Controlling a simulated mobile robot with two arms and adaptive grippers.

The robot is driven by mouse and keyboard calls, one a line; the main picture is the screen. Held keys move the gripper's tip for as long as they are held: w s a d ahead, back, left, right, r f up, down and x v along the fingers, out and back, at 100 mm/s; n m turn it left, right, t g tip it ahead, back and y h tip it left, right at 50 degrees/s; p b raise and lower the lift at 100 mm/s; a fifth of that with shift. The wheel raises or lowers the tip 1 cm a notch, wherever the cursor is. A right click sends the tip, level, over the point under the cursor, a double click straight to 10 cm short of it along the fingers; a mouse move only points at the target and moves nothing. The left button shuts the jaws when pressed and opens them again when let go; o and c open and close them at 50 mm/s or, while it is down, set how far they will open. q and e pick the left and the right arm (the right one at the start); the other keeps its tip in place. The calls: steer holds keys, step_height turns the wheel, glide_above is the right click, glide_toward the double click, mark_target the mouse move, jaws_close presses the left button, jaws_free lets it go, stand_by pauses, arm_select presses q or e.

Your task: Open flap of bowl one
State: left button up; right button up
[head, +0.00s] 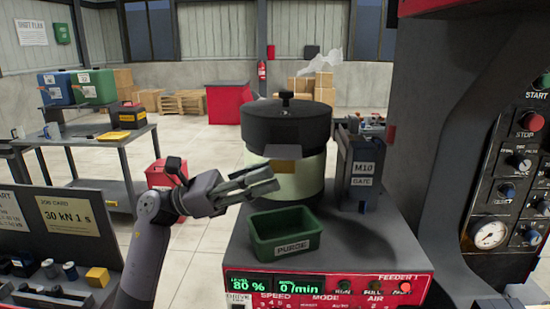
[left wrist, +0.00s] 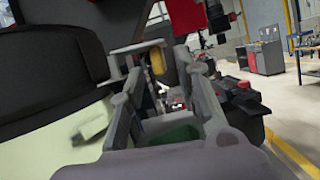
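The bowl feeder has a cream body (head: 303,175) and a black lid (head: 285,122) with a knob, and stands on a grey-topped machine. A small tan patch (head: 284,166) is on its front; I cannot tell whether this is the flap. My left gripper (head: 262,182) is in front of the body, at its left. In the left wrist view its fingers (left wrist: 160,100) are spread, with nothing clearly held between them. The cream body (left wrist: 35,140) is beside the fingers at left, with a pale tab (left wrist: 90,130) on it. My right gripper is out of view.
A green PURGE bin (head: 283,236) stands below and in front of the gripper. A dark M10 GATE box (head: 362,168) is right of the bowl. The red feeder panel (head: 330,288) is at the front edge. A control column (head: 505,185) rises at right.

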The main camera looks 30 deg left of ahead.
mark_target(283, 159)
arm_select(q)
steer(key=shift+p+x, duration=0.3)
steer(key=shift+x, duration=1)
steer(key=shift+c, duration=0.4)
jaws_close()
